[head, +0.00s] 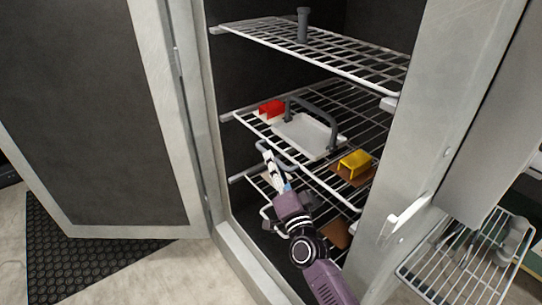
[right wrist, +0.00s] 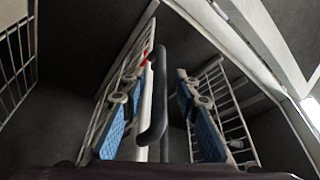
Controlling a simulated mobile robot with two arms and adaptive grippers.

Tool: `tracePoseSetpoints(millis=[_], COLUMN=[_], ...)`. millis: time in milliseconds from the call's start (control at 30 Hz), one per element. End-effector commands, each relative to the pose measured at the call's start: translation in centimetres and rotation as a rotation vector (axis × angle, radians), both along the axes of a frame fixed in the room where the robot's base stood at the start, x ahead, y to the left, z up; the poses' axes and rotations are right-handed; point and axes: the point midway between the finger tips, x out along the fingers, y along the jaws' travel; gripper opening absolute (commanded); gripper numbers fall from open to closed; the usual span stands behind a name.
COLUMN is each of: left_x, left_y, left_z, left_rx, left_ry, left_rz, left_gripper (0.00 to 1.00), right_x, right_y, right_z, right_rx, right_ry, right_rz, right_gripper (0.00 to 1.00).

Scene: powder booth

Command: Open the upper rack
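The uppermost wire rack (head: 345,60) in the head view sits level inside the booth, with a grey upright piece (head: 303,25) on it. My right gripper (head: 272,168) is at the front left edge of the racks, below the uppermost one. In the right wrist view its blue-padded fingers are apart, with a dark bar handle (right wrist: 158,95) between them; whether they touch it I cannot tell. My left gripper does not show.
The booth door (head: 95,110) stands open at the left. A grey frame post (head: 425,140) with a white handle (head: 403,217) bounds the right. Another wire shelf (head: 465,260) is outside.

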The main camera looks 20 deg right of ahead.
Motion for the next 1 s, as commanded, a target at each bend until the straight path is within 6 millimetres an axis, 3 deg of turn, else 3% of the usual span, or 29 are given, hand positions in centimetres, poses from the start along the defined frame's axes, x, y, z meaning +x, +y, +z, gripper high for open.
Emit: tracePoseSetpoints(millis=[200,567,833,1000], left_x=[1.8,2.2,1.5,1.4], left_y=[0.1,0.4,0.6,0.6], left_z=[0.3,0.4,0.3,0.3], left_rx=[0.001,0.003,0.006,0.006], left_ry=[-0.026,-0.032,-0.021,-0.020], left_rz=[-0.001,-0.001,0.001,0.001], left_gripper=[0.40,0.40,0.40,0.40], right_x=[2.4,2.9,2.9,2.9], right_y=[0.1,0.1,0.1,0.1], right_z=[0.5,0.5,0.5,0.5], right_rx=[-0.002,-0.003,-0.003,-0.003], right_ry=[0.000,0.001,0.001,0.001], right_rz=[0.000,0.000,0.000,0.000], right_gripper=[0.29,0.29,0.00,0.00])
